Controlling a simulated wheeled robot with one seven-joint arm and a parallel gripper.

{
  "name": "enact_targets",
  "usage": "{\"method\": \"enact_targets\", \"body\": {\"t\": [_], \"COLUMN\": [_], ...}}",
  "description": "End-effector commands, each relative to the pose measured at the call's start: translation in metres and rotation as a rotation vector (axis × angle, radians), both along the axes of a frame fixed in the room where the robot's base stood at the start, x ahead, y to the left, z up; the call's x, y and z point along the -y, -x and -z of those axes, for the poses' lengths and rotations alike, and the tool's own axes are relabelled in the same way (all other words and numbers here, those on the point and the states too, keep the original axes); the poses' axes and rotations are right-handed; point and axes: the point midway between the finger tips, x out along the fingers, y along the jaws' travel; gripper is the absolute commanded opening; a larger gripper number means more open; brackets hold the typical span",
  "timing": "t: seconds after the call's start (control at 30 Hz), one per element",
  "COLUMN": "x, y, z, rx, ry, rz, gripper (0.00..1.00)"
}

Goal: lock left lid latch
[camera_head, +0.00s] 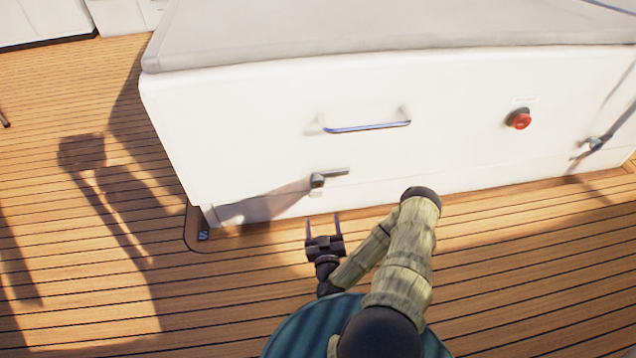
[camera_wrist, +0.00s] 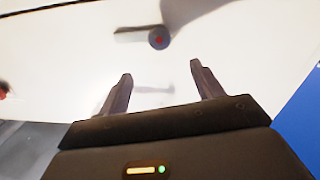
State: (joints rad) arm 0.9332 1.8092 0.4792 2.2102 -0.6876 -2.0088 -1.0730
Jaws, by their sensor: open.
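The left lid latch (camera_head: 318,181) is on the lower front of the white engine hatch (camera_head: 230,130). It has a round dark body with a red centre, and its grey handle points right, nearly level, in the head view. The latch also shows in the wrist view (camera_wrist: 158,38), above and beyond the fingers, with its handle pointing left. My gripper (camera_head: 323,222) is open and empty, below the latch and apart from it. Its two fingers show in the wrist view (camera_wrist: 160,92) with white panel between them.
A metal grab handle (camera_head: 367,126) sits above the latch. A red button (camera_head: 519,119) and a second latch (camera_head: 594,144) are further right on the hatch front. The teak deck (camera_head: 110,270) is open to the left.

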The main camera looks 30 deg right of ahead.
Motion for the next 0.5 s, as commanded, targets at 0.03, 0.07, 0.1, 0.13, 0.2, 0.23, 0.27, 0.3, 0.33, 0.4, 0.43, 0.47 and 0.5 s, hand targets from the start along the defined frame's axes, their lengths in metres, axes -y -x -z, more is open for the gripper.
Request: {"method": "enact_targets", "body": {"t": [0.03,0.07,0.1,0.13,0.2,0.23,0.27,0.3,0.33,0.4,0.43,0.47,0.5], "x": [0.001,0.002,0.003,0.004,0.006,0.007,0.008,0.012,0.014,0.019,0.02,0.022,0.025], "y": [-0.004,-0.006,-0.009,-0.012,-0.019,-0.022,-0.025,-0.032,-0.037,-0.049,-0.054,-0.059,-0.065], "z": [0.002,0.002,0.002,0.002,0.002,0.002,0.002,0.003,0.004,0.003,0.003,0.004,0.003], "rx": [0.001,0.001,0.001,0.002,0.004,0.004,0.005,0.006,0.006,0.006,0.006,0.006,0.007], "ry": [0.004,0.004,0.005,0.005,0.005,0.006,0.004,0.003,0.002,0.002,0.002,0.002,0.003], "rz": [-0.002,-0.003,-0.003,-0.005,-0.004,-0.004,-0.003,0.002,0.003,0.002,0.003,0.003,0.004], "gripper": [0.66,0.66,0.66,0.66,0.66,0.66,0.66,0.66,0.66,0.66,0.66,0.66,0.66]}}
